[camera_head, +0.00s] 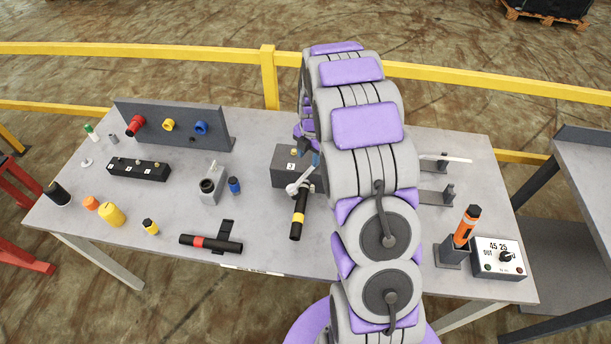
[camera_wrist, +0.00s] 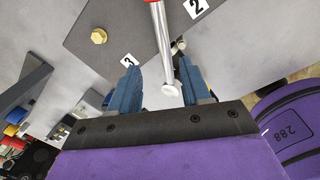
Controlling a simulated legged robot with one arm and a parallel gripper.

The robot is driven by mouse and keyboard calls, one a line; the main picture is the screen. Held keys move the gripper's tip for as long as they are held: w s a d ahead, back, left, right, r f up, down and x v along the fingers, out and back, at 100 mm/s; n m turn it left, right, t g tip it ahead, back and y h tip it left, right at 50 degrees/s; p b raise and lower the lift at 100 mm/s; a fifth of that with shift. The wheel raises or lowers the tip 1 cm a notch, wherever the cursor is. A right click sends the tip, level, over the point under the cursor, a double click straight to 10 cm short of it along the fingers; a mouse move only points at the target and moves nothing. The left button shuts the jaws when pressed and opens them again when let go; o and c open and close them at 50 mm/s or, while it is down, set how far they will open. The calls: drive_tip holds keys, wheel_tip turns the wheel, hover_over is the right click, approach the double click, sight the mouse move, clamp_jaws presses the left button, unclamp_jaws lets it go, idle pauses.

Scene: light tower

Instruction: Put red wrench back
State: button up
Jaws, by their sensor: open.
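In the wrist view, my gripper (camera_wrist: 160,78) is open, with blue fingers on both sides of a silver rod (camera_wrist: 163,45). The rod has a rounded end near the fingers and red at the top edge of the picture. It is likely the red wrench, but its handle is cut off. In the head view, a black-handled tool with a yellow-orange band (camera_head: 299,215) lies by the numbered dark box (camera_head: 284,180), near my gripper (camera_head: 315,165), mostly hidden by my arm.
Black brackets (camera_head: 436,196), a white rod (camera_head: 458,159), an orange tool (camera_head: 467,226) and a control box (camera_head: 499,258) are at the right. Yellow rails (camera_head: 270,80) run behind the table (camera_head: 330,262).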

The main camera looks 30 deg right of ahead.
sight(309, 168)
drive_tip(key=shift+f, duration=0.3)
drive_tip(key=d+f, duration=0.2)
drive_tip(key=f, duration=0.3)
drive_tip(key=shift+w+d, duration=0.3)
drive_tip(key=shift+d, duration=0.1)
drive_tip(key=shift+a+r, duration=0.1)
drive_tip(key=shift+a, duration=1.05)
drive_tip(key=shift+c, duration=1.6)
drive_tip(key=shift+d, duration=0.9)
clamp_jaws()
drive_tip(key=shift+a, duration=0.6)
